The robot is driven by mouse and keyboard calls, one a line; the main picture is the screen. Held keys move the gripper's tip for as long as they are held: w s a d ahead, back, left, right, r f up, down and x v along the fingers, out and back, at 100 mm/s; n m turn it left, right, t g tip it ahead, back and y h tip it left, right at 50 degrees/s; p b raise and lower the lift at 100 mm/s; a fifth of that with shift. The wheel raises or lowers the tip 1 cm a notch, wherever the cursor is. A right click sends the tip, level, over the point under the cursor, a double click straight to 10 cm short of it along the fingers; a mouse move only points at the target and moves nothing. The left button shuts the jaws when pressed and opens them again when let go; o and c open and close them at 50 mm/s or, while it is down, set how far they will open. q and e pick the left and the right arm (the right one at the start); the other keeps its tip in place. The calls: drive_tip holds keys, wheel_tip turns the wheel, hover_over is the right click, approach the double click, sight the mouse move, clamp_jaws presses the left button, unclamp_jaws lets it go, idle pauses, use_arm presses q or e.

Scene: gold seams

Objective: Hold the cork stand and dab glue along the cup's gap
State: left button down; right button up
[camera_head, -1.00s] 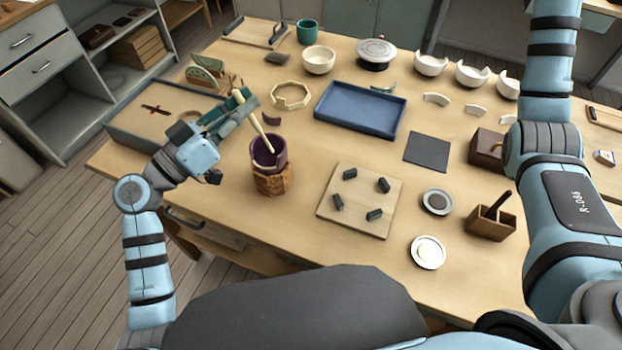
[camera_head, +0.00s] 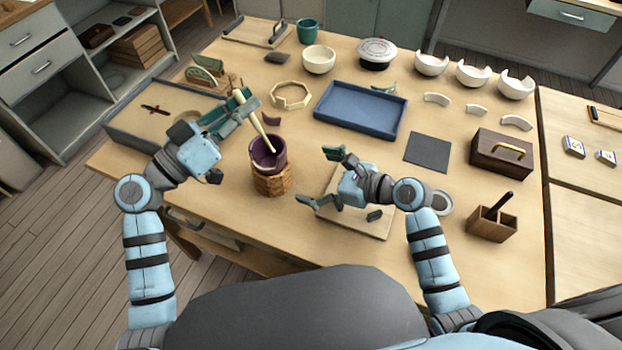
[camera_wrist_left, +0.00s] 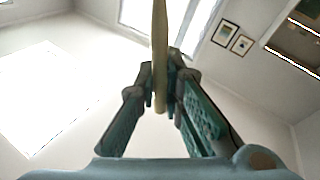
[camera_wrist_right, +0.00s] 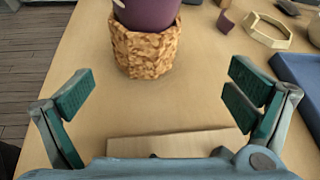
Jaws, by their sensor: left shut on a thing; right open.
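The cork stand (camera_head: 272,183) is on the table left of centre, with the dark purple cup (camera_head: 262,162) upright in it. My left gripper (camera_head: 243,108) is shut on a pale stick (camera_head: 259,125), which slants down to the cup's mouth. Whether its tip touches the cup I cannot tell. In the left wrist view the stick (camera_wrist_left: 160,45) stands between the fingers. My right gripper (camera_head: 318,177) is open and empty, right of the stand. In the right wrist view the cork (camera_wrist_right: 147,52) lies ahead between the spread fingers, apart from them. The cup's gap is not clear.
A purple shard (camera_head: 271,118) lies behind the cup. A wooden board (camera_head: 375,228) with dark pegs lies under my right gripper. A blue tray (camera_head: 360,110) is further back, and a wooden box (camera_head: 500,153) stands right. Table is clear between stand and board.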

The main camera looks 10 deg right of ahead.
sight(272, 173)
drive_tip(key=shift+s+a+f+m+y, duration=0.15)
drive_tip(key=shift+s+a+m, duration=0.05)
drive_tip(key=shift+a, duration=0.3)
drive_tip(key=shift+s+a+f+m+y, duration=0.15)
drive_tip(key=shift+s+a+m, duration=0.05)
drive_tip(key=shift+a, duration=0.25)
drive_tip(key=x, duration=1.1)
drive_tip(key=shift+f, duration=0.2)
drive_tip(key=shift+c, duration=0.6)
drive_tip(key=shift+g, duration=0.3)
drive_tip(key=c, duration=1.2)
